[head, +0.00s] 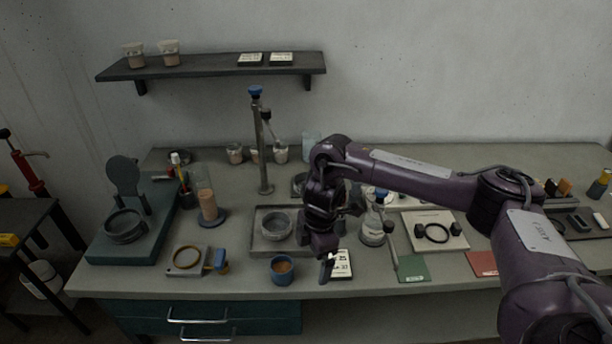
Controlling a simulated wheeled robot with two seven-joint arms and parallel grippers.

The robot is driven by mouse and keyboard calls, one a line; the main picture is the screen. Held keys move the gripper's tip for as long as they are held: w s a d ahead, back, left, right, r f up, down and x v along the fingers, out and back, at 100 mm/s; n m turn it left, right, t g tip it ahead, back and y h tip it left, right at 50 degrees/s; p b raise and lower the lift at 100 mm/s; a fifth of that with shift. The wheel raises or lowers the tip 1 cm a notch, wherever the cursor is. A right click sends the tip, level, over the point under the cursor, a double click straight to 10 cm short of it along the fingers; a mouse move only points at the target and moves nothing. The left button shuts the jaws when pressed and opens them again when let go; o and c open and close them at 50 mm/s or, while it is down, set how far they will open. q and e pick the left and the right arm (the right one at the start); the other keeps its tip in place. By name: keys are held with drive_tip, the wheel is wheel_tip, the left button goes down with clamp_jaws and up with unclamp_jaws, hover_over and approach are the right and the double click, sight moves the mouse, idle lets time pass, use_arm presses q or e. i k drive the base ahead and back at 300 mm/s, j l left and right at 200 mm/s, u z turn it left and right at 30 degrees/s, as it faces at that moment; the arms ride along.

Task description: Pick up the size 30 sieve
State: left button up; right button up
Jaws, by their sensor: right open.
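Several round grey sieve-like pans show; no size marking is readable, so I cannot tell which is size 30. One round pan (278,228) sits in a shallow grey tray (256,248) at the middle of the bench. A dark round pan (125,227) sits on the teal stand (110,249) at the left. A further round rim (299,183) shows behind, partly hidden by my arm. My right gripper (324,246) is open and empty, pointing down at the tray's right side, just right of the pan in it. My left gripper is out of view.
A blue cup (282,270) stands in front of the tray, and a white number card (341,264) lies right of it. A metal post (264,145) rises behind the tray. A glass flask (373,232) stands close right of my gripper.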

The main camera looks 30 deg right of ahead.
sight(298, 178)
drive_tip(key=i+l, duration=0.85)
drive_tip(key=i, duration=0.3)
